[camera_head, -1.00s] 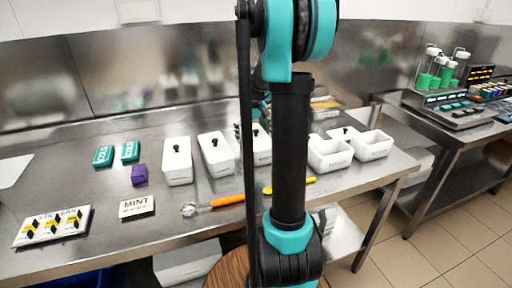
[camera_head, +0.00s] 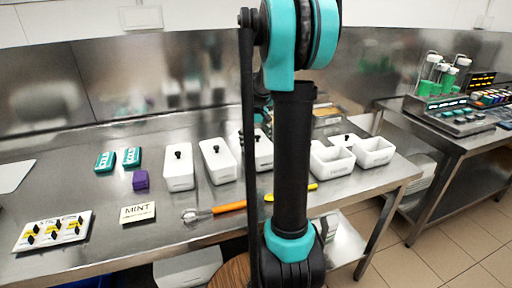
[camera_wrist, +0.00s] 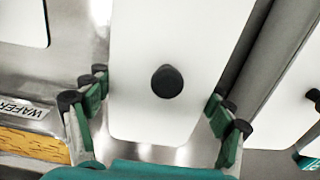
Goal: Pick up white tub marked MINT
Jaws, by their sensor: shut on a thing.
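In the wrist view, my gripper (camera_wrist: 158,95) has its green-padded fingers on both sides of a white tub (camera_wrist: 150,35) with a white lid and a round black knob (camera_wrist: 167,81). It is shut on this tub. No marking on the tub is readable there. In the head view, white lidded tubs stand in a row, one at left (camera_head: 178,168), one beside it (camera_head: 218,160), and a third (camera_head: 263,150) partly behind my arm. My arm hides most of the gripper. A card reading MINT (camera_head: 137,212) lies near the table's front.
Open white tubs (camera_head: 374,152) stand right of my arm. An orange-handled tool (camera_head: 229,207), a purple block (camera_head: 140,180), teal boxes (camera_head: 105,162) and a sticker board (camera_head: 52,232) lie on the steel table. A WAFER label (camera_wrist: 26,108) is at left in the wrist view.

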